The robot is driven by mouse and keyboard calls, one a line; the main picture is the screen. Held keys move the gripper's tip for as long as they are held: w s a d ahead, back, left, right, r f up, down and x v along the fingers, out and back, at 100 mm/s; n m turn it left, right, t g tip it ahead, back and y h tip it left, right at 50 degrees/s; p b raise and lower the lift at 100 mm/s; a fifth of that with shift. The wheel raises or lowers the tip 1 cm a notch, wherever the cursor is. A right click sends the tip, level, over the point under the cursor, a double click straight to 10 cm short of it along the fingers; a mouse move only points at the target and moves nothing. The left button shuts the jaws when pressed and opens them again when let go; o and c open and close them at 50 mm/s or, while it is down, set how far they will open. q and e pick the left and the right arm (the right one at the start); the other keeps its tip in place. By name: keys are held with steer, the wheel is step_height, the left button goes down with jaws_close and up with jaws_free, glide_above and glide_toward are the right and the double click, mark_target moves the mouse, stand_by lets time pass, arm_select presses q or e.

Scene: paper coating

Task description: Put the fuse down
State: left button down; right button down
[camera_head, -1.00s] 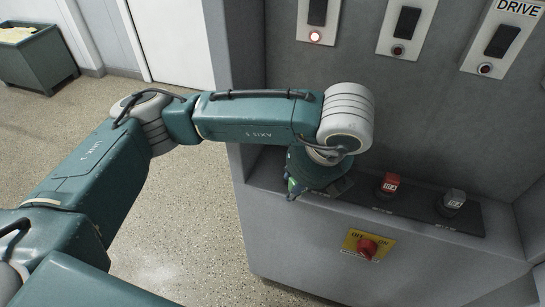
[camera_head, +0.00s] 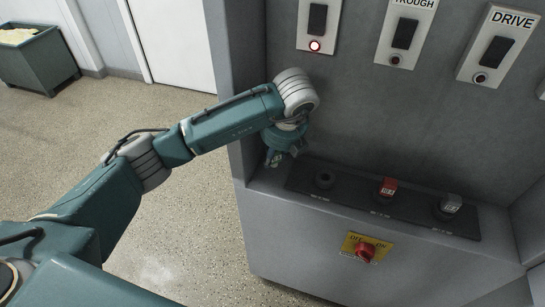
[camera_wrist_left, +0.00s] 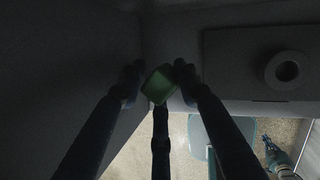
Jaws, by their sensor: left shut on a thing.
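My left gripper (camera_head: 273,158) hangs at the left end of the console ledge, left of the dark fuse strip (camera_head: 355,203). In the left wrist view, its fingers (camera_wrist_left: 158,84) are shut on a green fuse (camera_wrist_left: 158,87), seen end on. The fuse is held apart from the strip. The strip's left round socket (camera_head: 324,180) is empty; it also shows in the wrist view (camera_wrist_left: 287,70). A red fuse (camera_head: 388,187) and a grey fuse (camera_head: 451,203) stand in the other sockets. A small teal part, perhaps my right gripper (camera_wrist_left: 275,154), shows low in the wrist view; its fingers are unclear.
A red stop button (camera_head: 365,251) on a yellow plate sits on the console front. Bare ledge (camera_head: 265,184) lies left of the strip.

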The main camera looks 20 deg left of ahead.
arm_select(q)
steer(key=shift+f, duration=0.8)
steer(key=shift+w+a+f+p, duration=0.15)
steer(key=shift+f+p, duration=0.5)
steer(key=shift+f, duration=0.1)
steer(key=shift+f+b, duration=0.15)
steer(key=shift+b, duration=0.15)
steer(key=c, duration=1.2)
jaws_free()
